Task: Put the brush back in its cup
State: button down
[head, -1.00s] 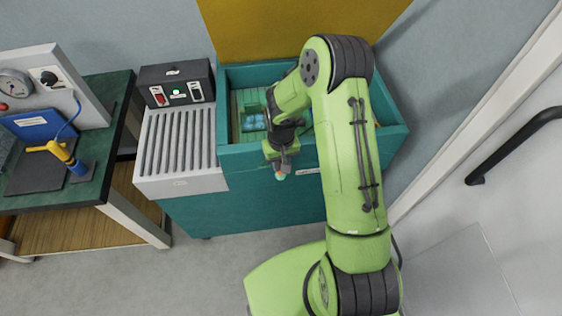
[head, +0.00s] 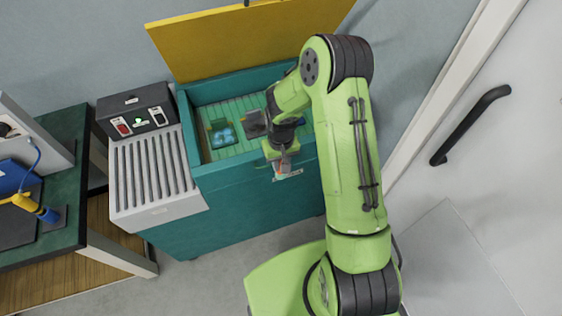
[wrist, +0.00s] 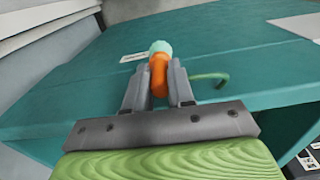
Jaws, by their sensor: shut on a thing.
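My gripper (head: 281,166) hangs in front of the teal tank's front wall, below its rim. In the wrist view my gripper (wrist: 158,88) is shut on an orange thing with a mint-green rounded end (wrist: 159,62), which looks like the brush's handle. The rest of the brush is hidden or too small to tell. I cannot make out the brush's cup in either view.
The teal tank (head: 230,179) has its yellow lid (head: 220,45) raised and blue items (head: 223,137) inside. A dark grey block (head: 255,123) shows beside my arm. A ribbed grey unit (head: 150,170) and a green-topped bench (head: 65,130) stand left. A green hook (wrist: 212,79) shows near my gripper.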

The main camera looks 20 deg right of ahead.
notch_tip(320, 180, up, 4)
jog(key=p, duration=0.2)
jog(key=shift+f+p, duration=0.15)
jog(key=shift+p, duration=0.25)
jog(key=shift+f, duration=0.3)
